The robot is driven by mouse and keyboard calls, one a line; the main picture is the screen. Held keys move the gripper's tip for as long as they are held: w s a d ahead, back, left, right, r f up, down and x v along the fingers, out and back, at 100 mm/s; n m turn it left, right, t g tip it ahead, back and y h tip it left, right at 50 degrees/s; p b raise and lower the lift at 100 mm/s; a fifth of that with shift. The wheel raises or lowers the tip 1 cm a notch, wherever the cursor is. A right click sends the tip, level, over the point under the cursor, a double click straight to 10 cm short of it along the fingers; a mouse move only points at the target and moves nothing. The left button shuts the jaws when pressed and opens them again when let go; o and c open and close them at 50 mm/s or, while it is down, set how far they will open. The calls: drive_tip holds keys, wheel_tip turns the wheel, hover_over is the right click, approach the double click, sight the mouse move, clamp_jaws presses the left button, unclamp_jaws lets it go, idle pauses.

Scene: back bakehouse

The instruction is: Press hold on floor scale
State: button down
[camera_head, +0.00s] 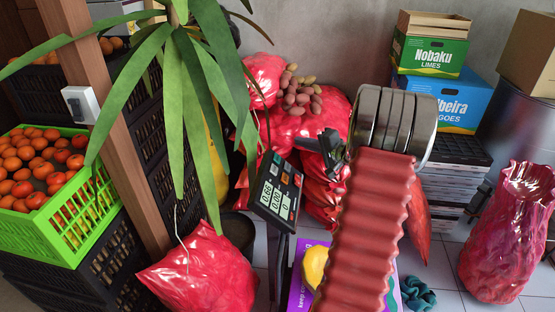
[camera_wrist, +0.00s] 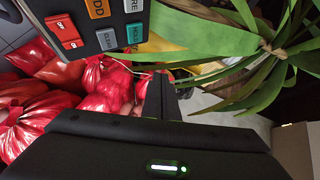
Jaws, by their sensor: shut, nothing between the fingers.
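The floor scale's tilted display head (camera_head: 278,190) stands on a post in the middle of the head view, with lit readouts and coloured keys along its right side. In the wrist view its keypad (camera_wrist: 88,28) fills the upper left corner. My gripper (camera_head: 332,147) is shut and empty, to the right of and above the display head. In the wrist view the closed fingers (camera_wrist: 160,88) are below HOLD, apart from it in the picture.
Long plant leaves (camera_head: 205,110) hang left of the display, and one leaf (camera_wrist: 205,25) passes close beside HOLD. Red sacks (camera_head: 300,125) lie behind. A green crate (camera_head: 60,222) of oranges stands left. Boxes (camera_head: 430,50) and a red vase-like bag (camera_head: 507,240) stand right.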

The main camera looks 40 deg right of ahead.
sight(276, 153)
drive_tip(key=shift+w+a+f, duration=0.55)
drive_tip(key=shift+w+f, duration=0.1)
drive_tip(key=shift+f, duration=0.3)
drive_tip(key=shift+w+a+f, duration=0.5)
drive_tip(key=shift+w+f, duration=0.2)
drive_tip(key=shift+f, duration=0.25)
drive_tip(key=shift+w+a+f, duration=0.55)
drive_tip(key=shift+w+f, duration=0.1)
drive_tip(key=shift+f, duration=0.3)
drive_tip(key=shift+w+a+f, duration=0.2)
drive_tip(key=shift+w+f, duration=0.05)
drive_tip(key=shift+w+a+f, duration=0.15)
drive_tip(key=shift+w+f, duration=0.05)
drive_tip(key=shift+f, duration=0.15)
idle(1.1)
drive_tip(key=shift+r, duration=0.15)
drive_tip(key=shift+s+d+r, duration=0.35)
drive_tip(key=shift+s+r, duration=0.05)
drive_tip(key=shift+r, duration=0.1)
drive_tip(key=shift+r, duration=0.1)
idle(0.4)
drive_tip(key=shift+s+d+r, duration=0.55)
drive_tip(key=shift+s+r, duration=0.15)
drive_tip(key=shift+r, duration=0.2)
drive_tip(key=shift+s+d+r, duration=0.5)
drive_tip(key=shift+s+r, duration=0.15)
drive_tip(key=shift+r, duration=0.2)
